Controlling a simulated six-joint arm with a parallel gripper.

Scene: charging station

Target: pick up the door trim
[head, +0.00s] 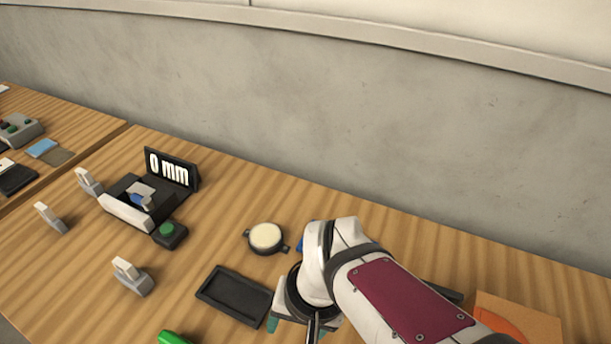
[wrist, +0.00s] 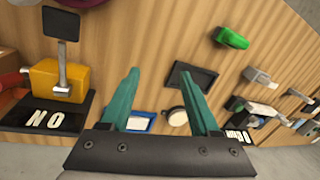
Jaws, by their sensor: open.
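I cannot tell for certain which thing is the door trim. A bright green piece (head: 175,338) is cut off by the bottom edge of the head view; it lies whole at the upper right of the wrist view (wrist: 232,38). A shallow black tray (head: 234,294) lies left of my gripper (head: 300,326). In the wrist view my gripper (wrist: 156,80) has its teal fingers apart, with nothing held between them. The tray (wrist: 207,78) shows there close by the right fingertip. My arm hides part of the table in the head view.
A round cream-topped device (head: 267,238) stands behind the tray. A "0 mm" gauge (head: 168,170), a green button box (head: 170,234) and several grey clamps (head: 132,277) stand left. A yellow block (wrist: 58,80) with a "NO" sign (wrist: 48,119) stands left in the wrist view. A wall closes the back.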

